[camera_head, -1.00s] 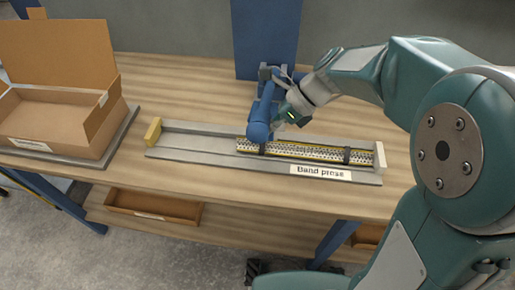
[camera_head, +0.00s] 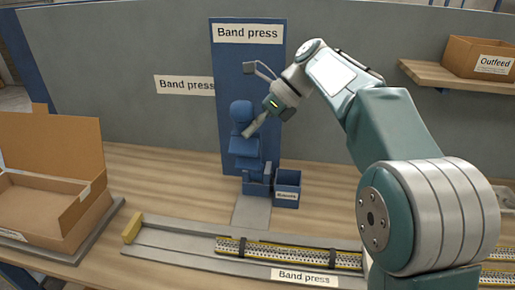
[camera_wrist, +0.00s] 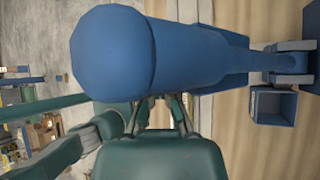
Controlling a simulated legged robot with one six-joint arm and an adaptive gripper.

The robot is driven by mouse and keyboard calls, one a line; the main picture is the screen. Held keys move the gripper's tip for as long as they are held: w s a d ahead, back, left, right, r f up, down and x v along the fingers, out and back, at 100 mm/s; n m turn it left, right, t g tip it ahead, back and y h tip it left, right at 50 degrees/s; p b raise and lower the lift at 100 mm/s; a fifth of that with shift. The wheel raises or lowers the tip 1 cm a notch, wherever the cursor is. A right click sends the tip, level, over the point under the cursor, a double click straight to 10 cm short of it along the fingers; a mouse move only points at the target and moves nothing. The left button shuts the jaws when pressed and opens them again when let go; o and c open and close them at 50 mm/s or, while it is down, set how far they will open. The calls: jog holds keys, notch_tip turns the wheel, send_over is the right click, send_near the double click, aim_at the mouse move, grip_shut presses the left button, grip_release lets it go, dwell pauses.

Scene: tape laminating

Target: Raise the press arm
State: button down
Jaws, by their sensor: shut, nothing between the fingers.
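The blue press arm (camera_head: 243,148) stands raised in front of the blue back panel, its rounded end (camera_head: 241,111) up and its foot at the pivot bracket (camera_head: 257,186). In the wrist view its thick rounded end (camera_wrist: 112,52) fills the upper middle. My gripper (camera_head: 250,130) is shut and empty, its fingers against or very close to the press arm near the rounded end; contact is not clear. In the wrist view my fingers (camera_wrist: 160,112) are partly hidden behind the blue end. The perforated band (camera_head: 290,253) lies in the grey press bed (camera_head: 165,250), with the press arm clear above it.
A small blue bin (camera_head: 288,188) stands right of the pivot. An open cardboard box (camera_head: 40,205) is at left and a yellow stop block (camera_head: 132,228) at the bed's left end. An Outfeed box (camera_head: 487,58) sits on a shelf at right. The table between box and pivot is clear.

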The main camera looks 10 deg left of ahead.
jog(key=w+r, duration=0.2)
jog(key=w, duration=0.1)
jog(key=shift+w, duration=0.2)
jog(key=shift+w+d+r, duration=0.1)
jog(key=shift+w+r, duration=0.1)
jog(key=shift+w, duration=0.25)
jog(key=shift+w+d+r, duration=0.1)
jog(key=shift+w+r, duration=0.1)
jog(key=shift+w, duration=0.2)
jog(key=shift+w+d+r, duration=0.1)
jog(key=shift+w+r, duration=0.15)
jog(key=shift+r, duration=0.15)
